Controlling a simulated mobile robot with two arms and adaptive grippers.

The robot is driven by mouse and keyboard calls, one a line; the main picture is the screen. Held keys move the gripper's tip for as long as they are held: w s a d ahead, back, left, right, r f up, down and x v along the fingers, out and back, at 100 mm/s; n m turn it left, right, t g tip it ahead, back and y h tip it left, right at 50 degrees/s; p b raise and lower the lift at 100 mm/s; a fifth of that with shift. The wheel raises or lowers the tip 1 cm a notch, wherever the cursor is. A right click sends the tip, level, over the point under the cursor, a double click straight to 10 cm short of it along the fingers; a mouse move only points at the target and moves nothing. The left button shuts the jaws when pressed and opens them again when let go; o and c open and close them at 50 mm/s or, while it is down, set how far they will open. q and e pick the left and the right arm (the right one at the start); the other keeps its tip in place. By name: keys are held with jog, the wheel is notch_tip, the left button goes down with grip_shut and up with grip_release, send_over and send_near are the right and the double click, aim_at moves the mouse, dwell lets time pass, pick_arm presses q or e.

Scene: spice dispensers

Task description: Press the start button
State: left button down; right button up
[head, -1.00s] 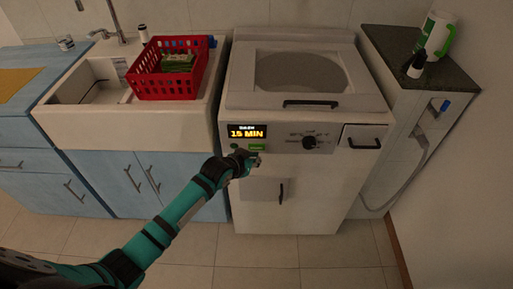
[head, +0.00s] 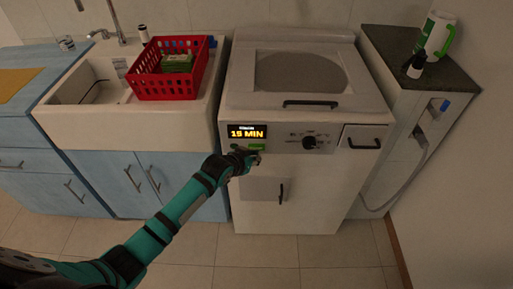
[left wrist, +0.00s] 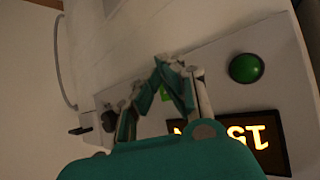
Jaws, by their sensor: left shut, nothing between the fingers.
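The white washing machine (head: 345,190) has a front panel with a lit display (head: 247,132) reading 15 MIN. A round green button (left wrist: 246,68) shows beside the display (left wrist: 262,142) in the left wrist view. I cannot read a start label on either. My right gripper is not in view.
A dark knob (head: 310,142) and a drawer (head: 362,138) with a black handle are right of the display. A red basket (head: 168,93) rests on the white sink (head: 125,130) at left. A counter (head: 445,75) with a white-green bottle (head: 436,35) stands at right.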

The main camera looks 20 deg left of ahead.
pick_arm(q)
jog(key=shift+w+a, duration=0.1)
jog(key=shift+w, duration=0.3)
dwell(0.7)
jog(key=shift+s+d+p, duration=0.25)
jog(key=shift+s+p, duration=0.55)
